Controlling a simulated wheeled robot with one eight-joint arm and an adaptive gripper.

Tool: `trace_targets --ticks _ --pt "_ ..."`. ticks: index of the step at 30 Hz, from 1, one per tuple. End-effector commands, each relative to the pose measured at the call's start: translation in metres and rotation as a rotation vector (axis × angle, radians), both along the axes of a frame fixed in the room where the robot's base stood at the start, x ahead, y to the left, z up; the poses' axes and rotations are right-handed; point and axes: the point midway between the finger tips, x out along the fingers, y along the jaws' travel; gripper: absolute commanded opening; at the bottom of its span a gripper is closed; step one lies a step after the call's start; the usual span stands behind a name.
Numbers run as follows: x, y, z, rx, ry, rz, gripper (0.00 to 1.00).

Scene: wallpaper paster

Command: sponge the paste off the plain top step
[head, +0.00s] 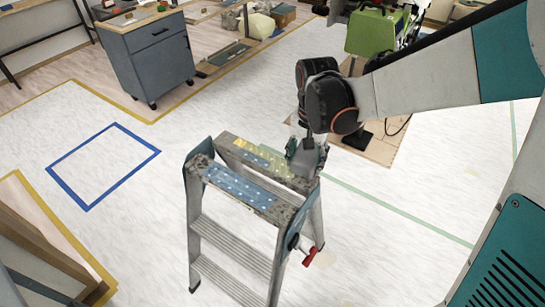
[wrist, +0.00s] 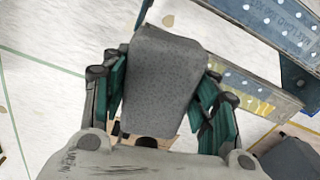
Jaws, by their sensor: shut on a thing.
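A small grey stepladder (head: 202,230) stands open on the floor. Its front top strip (head: 240,190) carries a blue, white-dotted covering; the rear top strip (head: 235,143) is speckled grey with blue and yellow patches. The yellow patch (wrist: 248,100) also shows in the wrist view. I cannot tell which marks are paste. My gripper (head: 306,160) is at the right end of the ladder top. In the wrist view its green fingers (wrist: 162,100) are shut on a grey sponge (wrist: 160,75). Contact between sponge and step cannot be made out.
A red-handled tool (head: 310,257) shows at the ladder's right leg. A blue taped square (head: 152,152) marks the floor at left. A wheeled drawer cabinet (head: 155,58) and a green machine (head: 373,32) stand behind. The floor left of the ladder is clear.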

Motion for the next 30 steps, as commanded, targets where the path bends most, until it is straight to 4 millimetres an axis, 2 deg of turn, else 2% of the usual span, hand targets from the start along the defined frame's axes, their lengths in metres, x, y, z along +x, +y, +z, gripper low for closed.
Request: trace_targets --ticks 5,18,30 --pt "0.0 0.0 -0.006 0.0 0.0 -0.015 0.29" --pt "0.001 0.002 -0.043 0.0 -0.001 -0.155 0.29" --pt "0.001 0.002 -0.046 0.0 -0.001 -0.181 0.29"
